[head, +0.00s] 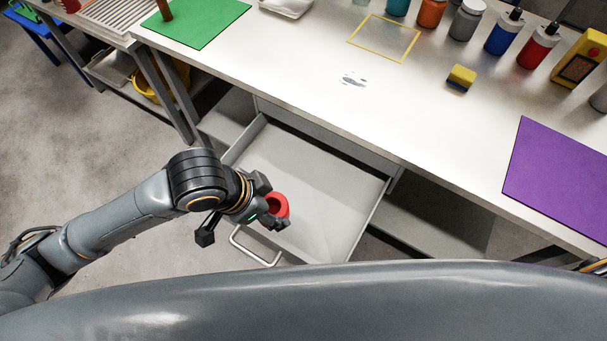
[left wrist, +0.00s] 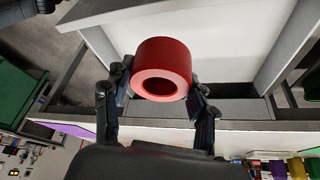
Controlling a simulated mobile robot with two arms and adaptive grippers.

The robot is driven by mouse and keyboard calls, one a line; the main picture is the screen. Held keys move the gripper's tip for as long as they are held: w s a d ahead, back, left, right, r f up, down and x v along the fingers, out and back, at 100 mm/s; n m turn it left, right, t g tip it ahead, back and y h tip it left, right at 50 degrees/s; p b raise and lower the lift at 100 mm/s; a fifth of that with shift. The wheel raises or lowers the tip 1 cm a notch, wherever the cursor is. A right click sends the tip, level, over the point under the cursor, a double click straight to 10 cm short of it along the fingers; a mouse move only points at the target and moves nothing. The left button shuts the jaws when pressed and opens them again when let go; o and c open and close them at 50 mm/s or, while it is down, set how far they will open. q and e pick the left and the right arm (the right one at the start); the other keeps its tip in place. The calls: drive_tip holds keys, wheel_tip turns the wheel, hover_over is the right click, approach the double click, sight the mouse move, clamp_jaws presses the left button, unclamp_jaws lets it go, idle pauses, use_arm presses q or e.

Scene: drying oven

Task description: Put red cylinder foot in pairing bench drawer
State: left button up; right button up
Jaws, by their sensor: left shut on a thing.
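The red cylinder foot (head: 277,205) is a short red ring with a hole through it. My left gripper (head: 268,212) is shut on it and holds it over the front left part of the open drawer. In the left wrist view the red cylinder foot (left wrist: 162,68) sits between the two fingers of the left gripper (left wrist: 155,100). The pairing bench drawer (head: 325,185) is pulled out and its visible floor is empty; my arm hides its near left part. The drawer also shows in the left wrist view (left wrist: 210,45). My right gripper is not in view.
The white bench top (head: 300,75) lies behind the drawer. It carries a green mat (head: 205,22), a purple mat (head: 560,180), a yellow sponge (head: 461,78) and several bottles at the back. The drawer's wire handle (head: 250,247) sticks out at its front.

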use_arm(q)
drive_tip(key=s+d+f+m+g, duration=0.1)
drive_tip(key=s+d+f+m, duration=0.1)
drive_tip(key=s+d+m, duration=0.15)
drive_tip(key=b, duration=0.1)
hover_over(297, 198)
drive_tip(key=a, duration=0.1)
drive_tip(key=f, duration=0.9)
drive_tip(key=shift+s+a+f, duration=0.2)
drive_tip(key=shift+w+f, duration=0.1)
drive_tip(key=shift+f, duration=1.6)
drive_tip(key=o, duration=1.1)
drive_tip(key=shift+f, duration=0.1)
